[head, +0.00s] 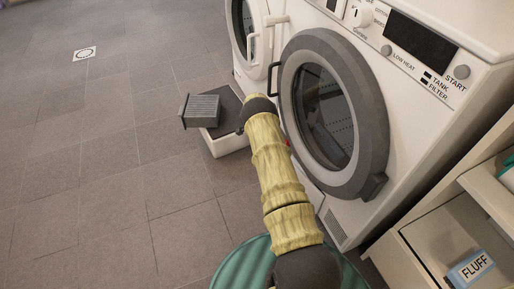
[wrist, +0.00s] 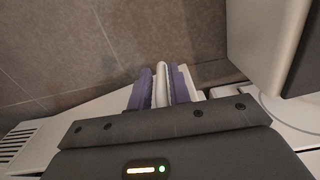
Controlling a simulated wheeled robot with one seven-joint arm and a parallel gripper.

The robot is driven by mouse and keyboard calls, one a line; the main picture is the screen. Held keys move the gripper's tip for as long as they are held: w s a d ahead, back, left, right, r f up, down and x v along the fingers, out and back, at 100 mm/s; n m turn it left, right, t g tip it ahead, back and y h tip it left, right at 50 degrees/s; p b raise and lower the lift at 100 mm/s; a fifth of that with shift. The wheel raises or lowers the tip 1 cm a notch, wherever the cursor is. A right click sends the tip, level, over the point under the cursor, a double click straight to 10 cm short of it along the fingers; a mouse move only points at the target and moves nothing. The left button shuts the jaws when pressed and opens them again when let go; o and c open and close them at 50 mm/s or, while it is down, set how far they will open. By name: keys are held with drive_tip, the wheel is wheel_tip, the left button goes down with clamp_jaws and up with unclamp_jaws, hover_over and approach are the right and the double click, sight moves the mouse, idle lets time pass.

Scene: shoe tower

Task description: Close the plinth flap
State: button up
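The white dryer (head: 405,115) stands at right with its round door (head: 325,110) shut. In the wrist view a pale plinth panel (wrist: 75,113) runs behind my gripper; which part is the flap is unclear. My gripper (wrist: 161,82) has purple-padded fingers close together, pointing down towards the floor beside the plinth. A narrow white piece shows between the pads; I cannot tell whether it is gripped.
A low white box (head: 228,144) with a dark top stands left of the dryer, carrying a ribbed grey block (head: 203,109). A second white machine (head: 250,48) stands behind. Shelving with a FLUFF label (head: 471,268) is at lower right. The tiled floor (head: 90,150) at left is clear.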

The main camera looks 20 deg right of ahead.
drive_tip(key=shift+o, duration=0.9)
drive_tip(key=shift+s+d, duration=0.1)
